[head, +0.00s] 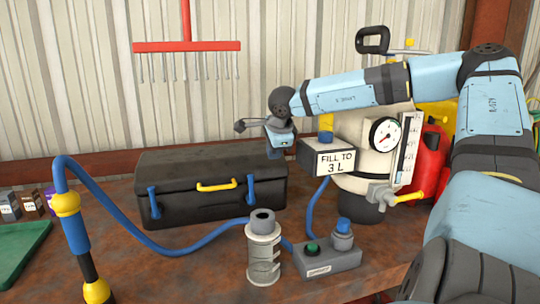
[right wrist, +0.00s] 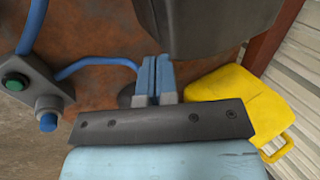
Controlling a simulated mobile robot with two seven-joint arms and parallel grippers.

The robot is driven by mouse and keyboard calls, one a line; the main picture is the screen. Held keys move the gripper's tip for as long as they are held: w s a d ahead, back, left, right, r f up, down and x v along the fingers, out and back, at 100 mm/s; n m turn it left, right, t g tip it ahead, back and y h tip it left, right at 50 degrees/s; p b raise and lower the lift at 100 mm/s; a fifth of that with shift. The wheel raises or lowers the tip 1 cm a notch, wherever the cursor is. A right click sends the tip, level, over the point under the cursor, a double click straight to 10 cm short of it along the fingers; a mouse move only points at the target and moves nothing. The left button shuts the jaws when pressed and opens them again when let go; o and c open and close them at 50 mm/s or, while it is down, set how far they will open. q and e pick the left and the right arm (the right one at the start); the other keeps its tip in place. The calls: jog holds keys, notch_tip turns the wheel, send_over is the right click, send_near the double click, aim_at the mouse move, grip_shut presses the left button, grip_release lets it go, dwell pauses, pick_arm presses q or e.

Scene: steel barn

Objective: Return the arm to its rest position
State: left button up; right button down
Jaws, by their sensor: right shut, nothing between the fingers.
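My right arm comes in from the right, with its blue forearm reaching left across the front of the white tank (head: 355,130). My right gripper (head: 275,150) hangs over the right end of the black toolbox (head: 215,165), beside the "FILL TO 3 L" sign (head: 334,162). In the right wrist view its two blue-padded fingers (right wrist: 155,78) are together with nothing between them. My left gripper is not in view.
A gauge (head: 385,133), a yellow-handled tap (head: 395,196), a red extinguisher (head: 428,155) and a yellow can (right wrist: 240,100) crowd the right. A button box (head: 330,262), grey cylinder (head: 263,250) and blue hose (head: 130,225) stand in front. A red rack (head: 188,46) hangs above.

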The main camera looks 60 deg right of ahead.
jog(key=s+a+r, duration=0.2)
jog(key=s+r, duration=0.1)
jog(key=shift+a, duration=0.25)
